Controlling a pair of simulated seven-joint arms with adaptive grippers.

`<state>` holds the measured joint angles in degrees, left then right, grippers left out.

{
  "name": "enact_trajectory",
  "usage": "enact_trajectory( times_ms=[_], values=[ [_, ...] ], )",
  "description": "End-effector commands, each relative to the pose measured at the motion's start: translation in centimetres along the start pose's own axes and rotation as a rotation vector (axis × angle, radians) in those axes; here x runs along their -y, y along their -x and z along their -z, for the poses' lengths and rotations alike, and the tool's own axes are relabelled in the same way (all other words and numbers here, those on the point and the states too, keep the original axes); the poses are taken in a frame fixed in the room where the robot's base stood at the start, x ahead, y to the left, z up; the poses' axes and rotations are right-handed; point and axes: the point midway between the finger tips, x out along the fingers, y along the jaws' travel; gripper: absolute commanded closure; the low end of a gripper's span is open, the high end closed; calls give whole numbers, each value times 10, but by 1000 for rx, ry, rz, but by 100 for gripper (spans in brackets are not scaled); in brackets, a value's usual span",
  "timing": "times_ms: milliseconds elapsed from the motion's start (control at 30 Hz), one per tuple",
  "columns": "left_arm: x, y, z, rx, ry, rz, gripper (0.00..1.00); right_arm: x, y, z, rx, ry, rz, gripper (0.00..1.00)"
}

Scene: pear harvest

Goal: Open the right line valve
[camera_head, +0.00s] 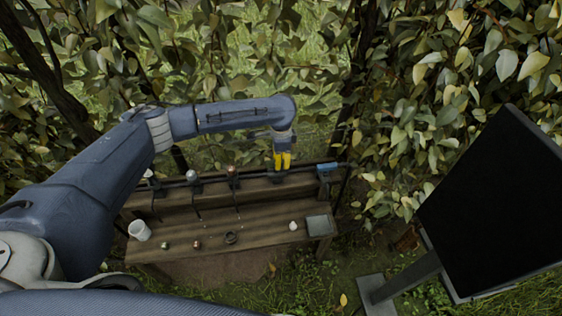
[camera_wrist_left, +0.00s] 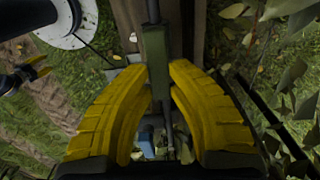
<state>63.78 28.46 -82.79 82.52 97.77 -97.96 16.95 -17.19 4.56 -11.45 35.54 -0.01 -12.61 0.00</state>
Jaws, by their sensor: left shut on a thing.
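My left gripper (camera_head: 282,160) reaches down over the right part of the dark pipe that runs along the back of the wooden bench. In the left wrist view its yellow fingers (camera_wrist_left: 159,68) are shut on a narrow green handle (camera_wrist_left: 155,50) in line with the pipe. I take this for the handle of the right line valve; in the head view the gripper hides it. Other valves on the pipe stand to the left, one in the middle (camera_head: 233,172) and one further left (camera_head: 192,177). My right gripper (camera_wrist_left: 38,70) shows small at the left wrist view's left edge.
A blue block (camera_head: 326,168) sits at the pipe's right end. The bench (camera_head: 270,226) holds a white cup (camera_head: 139,230), several small items and a grey plate (camera_head: 317,225). A dark screen (camera_head: 495,205) stands at right. Leafy branches crowd the back.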

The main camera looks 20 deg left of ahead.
Motion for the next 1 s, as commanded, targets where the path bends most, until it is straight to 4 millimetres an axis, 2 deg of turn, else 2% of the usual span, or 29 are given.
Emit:
enact_trajectory(
  times_ms=[600,633,800,1000],
  values=[
    [0,-1,0,1,38,-1,100,0,0,0,0,0,0,56],
    [0,-1,0,1,37,-1,80,0,0,0,0,0,0,56],
    [0,0,0,1,37,0,61,0,0,0,0,0,0,56],
    [0,0,0,0,36,0,58,0,0,0,0,0,0,56]
  ],
)
